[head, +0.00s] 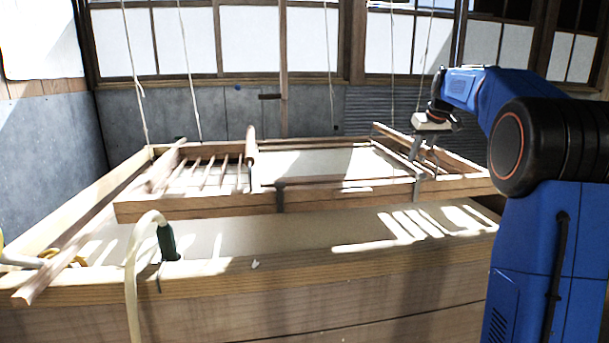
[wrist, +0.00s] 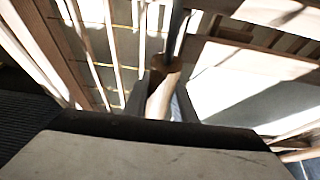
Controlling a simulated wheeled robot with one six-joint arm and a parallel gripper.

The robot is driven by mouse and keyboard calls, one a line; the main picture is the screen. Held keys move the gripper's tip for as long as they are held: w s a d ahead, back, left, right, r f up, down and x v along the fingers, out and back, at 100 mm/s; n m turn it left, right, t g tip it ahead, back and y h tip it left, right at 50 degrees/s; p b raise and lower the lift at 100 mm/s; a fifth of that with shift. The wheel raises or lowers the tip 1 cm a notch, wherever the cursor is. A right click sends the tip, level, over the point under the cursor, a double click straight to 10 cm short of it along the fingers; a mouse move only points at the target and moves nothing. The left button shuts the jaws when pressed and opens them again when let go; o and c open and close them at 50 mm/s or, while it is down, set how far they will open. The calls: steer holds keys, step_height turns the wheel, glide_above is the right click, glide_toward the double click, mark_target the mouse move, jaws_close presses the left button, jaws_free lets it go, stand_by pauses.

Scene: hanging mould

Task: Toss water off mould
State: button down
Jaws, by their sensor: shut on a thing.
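The mould (head: 200,206) is a wooden frame hanging on thin cords over a wooden vat (head: 200,287) of pale liquid. It lies roughly level, with slats at its left and a pale sheet-like surface in the middle. One wooden handle (head: 251,146) stands up left of centre. My gripper (head: 413,158) is at the right part of the mould, pointing down. In the wrist view my gripper (wrist: 162,103) is shut on a wooden handle (wrist: 161,92), with a dark finger on each side. The handle's lower end is hidden by the gripper body. I cannot tell whether water lies on the mould.
A pale hose (head: 133,270) hangs over the vat's front rim beside a dark green fitting (head: 167,242). A long pole (head: 90,240) lies along the vat's left side. Several cords (head: 190,70) hang above. Windows and a grey wall stand behind.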

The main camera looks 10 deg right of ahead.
steer(key=shift+g, duration=0.9)
steer(key=shift+w+r, duration=0.2)
steer(key=shift+r, duration=0.75)
steer(key=shift+w+r, duration=0.15)
steer(key=shift+r, duration=0.85)
steer(key=shift+w+r, duration=0.2)
steer(key=shift+r, duration=0.75)
steer(key=shift+s+f+t, duration=0.5)
steer(key=shift+f, duration=0.25)
steer(key=shift+s+f+t, duration=0.1)
steer(key=shift+f+t, duration=0.3)
steer(key=shift+f, duration=0.45)
steer(key=c, duration=1.4)
jaws_free()
steer(key=shift+r, duration=0.15)
